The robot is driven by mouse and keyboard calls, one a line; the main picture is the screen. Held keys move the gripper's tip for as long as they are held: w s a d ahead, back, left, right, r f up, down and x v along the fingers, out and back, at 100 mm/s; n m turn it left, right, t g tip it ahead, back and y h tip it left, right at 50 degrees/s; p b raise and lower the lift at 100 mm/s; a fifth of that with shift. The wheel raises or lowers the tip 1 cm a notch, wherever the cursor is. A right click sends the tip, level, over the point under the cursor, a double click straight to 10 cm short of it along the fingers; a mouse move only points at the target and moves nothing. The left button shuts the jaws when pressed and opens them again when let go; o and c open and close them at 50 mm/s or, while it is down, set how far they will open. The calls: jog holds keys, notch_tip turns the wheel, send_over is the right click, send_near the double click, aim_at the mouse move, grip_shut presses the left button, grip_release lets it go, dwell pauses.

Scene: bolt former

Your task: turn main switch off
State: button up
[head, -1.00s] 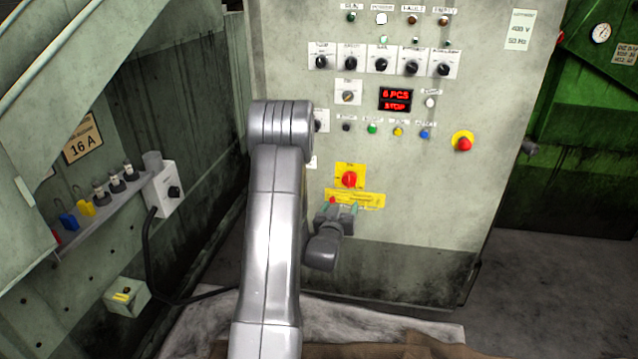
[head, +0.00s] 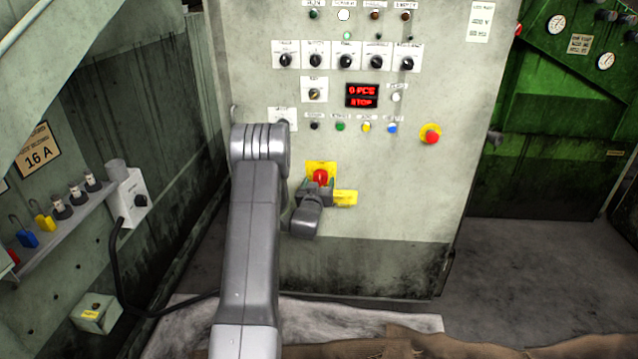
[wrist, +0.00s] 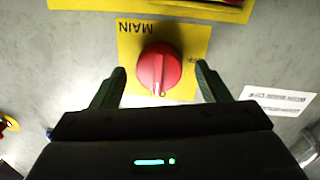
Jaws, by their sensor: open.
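The main switch is a red round knob (head: 320,177) on a yellow plate (head: 332,167) low on the cabinet front. In the wrist view the red knob (wrist: 159,68) sits on its yellow plate (wrist: 190,36), with the word MAIN printed upside down. A pale mark shows at the knob's lower edge. My gripper (wrist: 159,80) is open, with one finger on each side of the knob and a gap visible on both sides. In the head view my gripper (head: 318,186) is just below the knob and partly covers the plate.
A yellow label (head: 346,197) is beside my gripper. Above are selector knobs, coloured buttons and a red display (head: 362,96) reading STOP. A red emergency button (head: 431,134) on yellow is to the right. A shelf with padlocks (head: 60,225) is at the left.

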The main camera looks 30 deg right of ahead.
jog(key=shift+w+d, duration=0.3)
jog(key=shift+w, duration=0.1)
jog(key=c, duration=1)
jog(key=shift+o, duration=0.2)
